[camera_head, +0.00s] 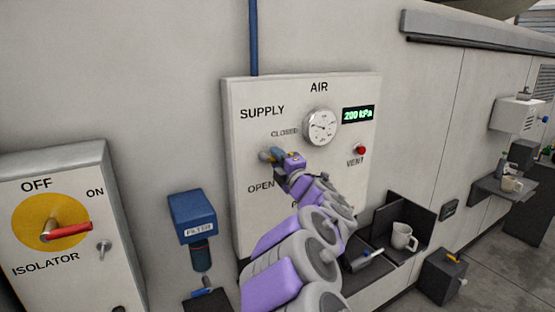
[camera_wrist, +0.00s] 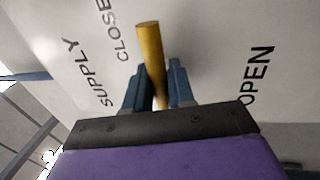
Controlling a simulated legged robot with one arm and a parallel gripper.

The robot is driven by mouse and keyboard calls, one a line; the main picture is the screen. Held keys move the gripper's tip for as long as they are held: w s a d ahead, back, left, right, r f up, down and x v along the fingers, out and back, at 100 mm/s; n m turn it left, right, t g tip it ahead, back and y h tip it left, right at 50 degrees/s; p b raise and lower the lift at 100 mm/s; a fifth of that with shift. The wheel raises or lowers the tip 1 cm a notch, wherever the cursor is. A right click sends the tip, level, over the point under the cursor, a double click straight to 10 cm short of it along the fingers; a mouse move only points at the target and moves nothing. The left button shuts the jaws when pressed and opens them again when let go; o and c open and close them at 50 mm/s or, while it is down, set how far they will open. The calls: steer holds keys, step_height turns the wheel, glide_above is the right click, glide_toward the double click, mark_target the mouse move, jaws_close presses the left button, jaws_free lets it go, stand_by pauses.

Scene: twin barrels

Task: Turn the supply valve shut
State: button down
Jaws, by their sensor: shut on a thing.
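The supply valve has a yellow handle (camera_wrist: 150,48), a plain bar seen clearly in the wrist view. In the wrist view my gripper (camera_wrist: 154,82) has its two blue-grey fingers on either side of the handle, shut on it. The handle's end sticks out beyond the fingers, between the CLOSED and OPEN labels. In the head view my gripper (camera_head: 270,155) is at the left of the air panel (camera_head: 345,190), below CLOSED and above OPEN. There the fingers and my arm hide most of the valve.
The panel has a gauge (camera_head: 320,127), a display (camera_head: 358,114) reading 200 kPa and a red VENT button (camera_head: 360,150). A blue filter (camera_head: 192,216) and the isolator box (camera_head: 60,225) are to the left. A mug (camera_head: 403,236) stands on a shelf at lower right.

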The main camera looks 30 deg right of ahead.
steer(key=c, duration=1.3)
jaws_free()
steer(key=shift+f, duration=0.3)
steer(key=shift+o, duration=1)
steer(key=shift+a+r, duration=0.1)
steer(key=shift+r, duration=0.05)
steer(key=shift+s, duration=0.1)
steer(key=s+f, duration=0.1)
steer(key=s, duration=0.7)
steer(key=s+f, duration=0.2)
steer(key=s, duration=0.6)
steer(key=shift+s+d+f, duration=0.25)
steer(key=shift+s+d, duration=0.05)
steer(key=shift+s, duration=0.05)
steer(key=shift+c, duration=0.4)
